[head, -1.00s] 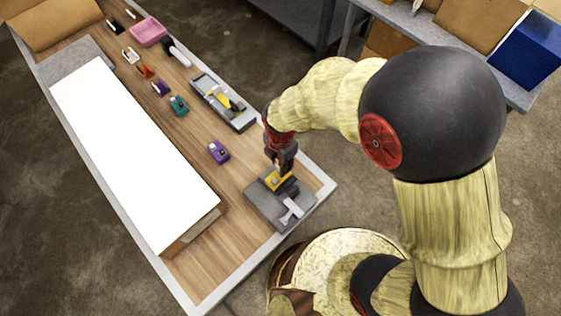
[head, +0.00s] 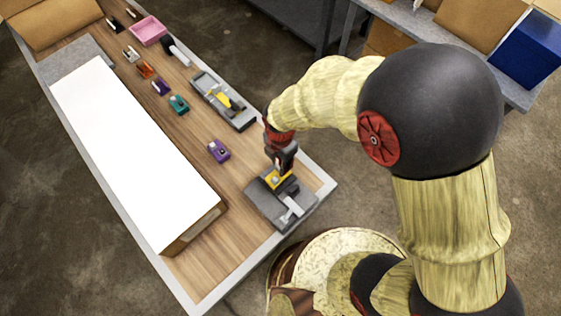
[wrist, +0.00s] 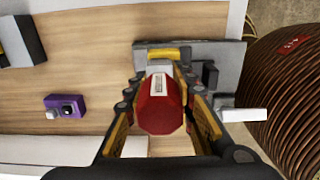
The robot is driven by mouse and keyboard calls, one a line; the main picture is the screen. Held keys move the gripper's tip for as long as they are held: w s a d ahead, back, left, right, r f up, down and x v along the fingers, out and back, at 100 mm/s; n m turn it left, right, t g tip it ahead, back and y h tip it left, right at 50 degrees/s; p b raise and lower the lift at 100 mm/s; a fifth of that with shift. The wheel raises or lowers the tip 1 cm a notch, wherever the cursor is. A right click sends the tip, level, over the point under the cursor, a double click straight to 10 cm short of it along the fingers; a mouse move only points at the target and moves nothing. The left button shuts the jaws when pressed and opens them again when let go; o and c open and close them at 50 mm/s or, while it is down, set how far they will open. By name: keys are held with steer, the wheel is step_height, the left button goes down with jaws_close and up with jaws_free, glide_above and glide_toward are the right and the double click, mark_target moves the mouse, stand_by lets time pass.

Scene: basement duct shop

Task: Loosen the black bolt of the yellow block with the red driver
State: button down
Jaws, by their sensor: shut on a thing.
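The yellow block (head: 277,181) sits in a grey vise-like fixture (head: 263,206) at the near right end of the bench. The block also shows in the wrist view (wrist: 168,53), just beyond the driver. The red driver (wrist: 158,112) is between my fingers, its thick red handle facing the wrist camera. My gripper (head: 284,162) is shut on it, directly above the block. The black bolt is hidden behind the driver and fingers, so I cannot tell whether the driver's tip touches it.
A white-topped box (head: 130,150) fills the bench's left side. A purple block (head: 219,151) and a teal block (head: 179,104) stand on the wood. A grey tray (head: 207,88) lies along the right edge, with a pink bin (head: 149,31) farther back.

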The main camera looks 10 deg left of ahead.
steer(key=shift+f+b, duration=0.5)
steer(key=shift+f, duration=0.35)
stand_by(0.5)
steer(key=shift+n, duration=1.7)
steer(key=shift+n+p, duration=0.35)
steer(key=shift+n, duration=1.35)
steer(key=shift+d+n, duration=0.15)
steer(key=shift+n, duration=1.55)
steer(key=shift+p, duration=0.3)
